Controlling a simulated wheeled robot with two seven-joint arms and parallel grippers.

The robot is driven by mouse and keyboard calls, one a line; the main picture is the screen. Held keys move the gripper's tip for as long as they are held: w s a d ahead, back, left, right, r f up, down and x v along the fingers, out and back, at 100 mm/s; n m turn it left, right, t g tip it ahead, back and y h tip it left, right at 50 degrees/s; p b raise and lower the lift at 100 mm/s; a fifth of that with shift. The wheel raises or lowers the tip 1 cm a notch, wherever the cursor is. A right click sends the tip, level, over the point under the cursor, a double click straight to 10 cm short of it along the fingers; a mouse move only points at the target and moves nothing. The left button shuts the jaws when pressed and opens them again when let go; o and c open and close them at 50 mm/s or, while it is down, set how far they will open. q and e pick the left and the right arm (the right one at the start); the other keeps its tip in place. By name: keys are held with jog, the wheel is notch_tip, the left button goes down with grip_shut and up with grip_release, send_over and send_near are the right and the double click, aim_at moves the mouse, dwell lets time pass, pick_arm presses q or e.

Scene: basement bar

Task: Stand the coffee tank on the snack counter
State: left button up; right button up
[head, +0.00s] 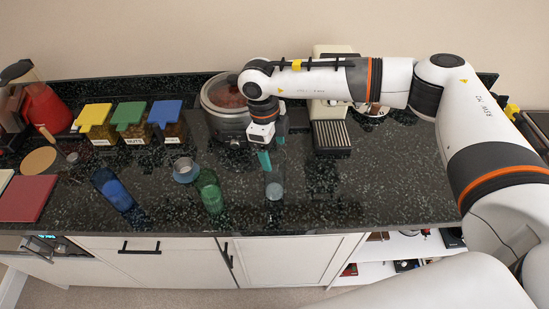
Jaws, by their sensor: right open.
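The black speckled snack counter (330,205) runs across the view. I cannot tell for sure which thing is the coffee tank. A clear greyish cylinder (274,188) stands on the counter near its front edge, just below my right gripper. My right gripper (270,160) points down with its teal fingers open, close above this cylinder; I cannot tell whether they touch it. A pale coffee machine (335,108) with a ribbed drip tray (331,134) stands at the back, partly hidden by my right arm. My left gripper is not in view.
A silver cooker (224,103) and lidded bins (130,119) line the back. A red pitcher (45,107) is far left. The front right counter is clear.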

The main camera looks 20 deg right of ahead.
notch_tip(320, 180, up, 9)
jog(key=a+b, duration=0.1)
jog(key=b, duration=0.2)
jog(key=shift+w+f, duration=0.15)
jog(key=shift+w, duration=0.25)
